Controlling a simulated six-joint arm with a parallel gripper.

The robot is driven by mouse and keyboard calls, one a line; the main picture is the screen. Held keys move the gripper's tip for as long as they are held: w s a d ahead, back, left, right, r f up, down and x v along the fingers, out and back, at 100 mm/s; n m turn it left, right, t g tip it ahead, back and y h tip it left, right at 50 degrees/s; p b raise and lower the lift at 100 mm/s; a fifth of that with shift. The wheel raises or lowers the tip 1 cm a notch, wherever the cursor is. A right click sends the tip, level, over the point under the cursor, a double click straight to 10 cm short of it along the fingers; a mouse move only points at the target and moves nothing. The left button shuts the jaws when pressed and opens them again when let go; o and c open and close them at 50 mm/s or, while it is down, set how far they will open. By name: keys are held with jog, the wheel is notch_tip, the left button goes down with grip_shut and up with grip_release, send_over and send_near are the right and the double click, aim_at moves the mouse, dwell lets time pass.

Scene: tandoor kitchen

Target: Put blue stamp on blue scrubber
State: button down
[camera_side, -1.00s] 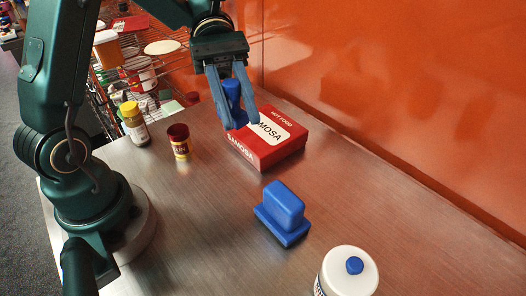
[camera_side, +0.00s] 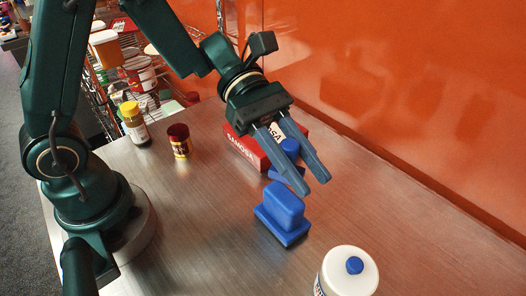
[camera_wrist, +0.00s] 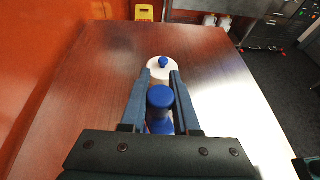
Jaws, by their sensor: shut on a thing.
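My gripper (camera_side: 297,168) is shut on the blue stamp (camera_side: 290,147), which has a round knob on top. The stamp also shows between the fingers in the wrist view (camera_wrist: 160,98). Its lower part is partly hidden by a finger in the side view. The blue scrubber (camera_side: 284,206), a block handle on a wider base, stands on the metal table. My gripper holds the stamp behind and above the scrubber in the side view. I cannot tell the exact gap between them. The scrubber is not clearly visible in the wrist view.
A red samosa box (camera_side: 245,147) lies behind my gripper. Two jars, one yellow-capped (camera_side: 134,122) and one brown-capped (camera_side: 180,140), stand left. An orange wall (camera_side: 400,90) borders the table. The table's right side is clear.

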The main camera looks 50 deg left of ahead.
jog(key=shift+f, duration=2)
jog(key=c, duration=0.6)
grip_release()
jog(key=shift+f, duration=0.1)
jog(key=shift+c, duration=0.2)
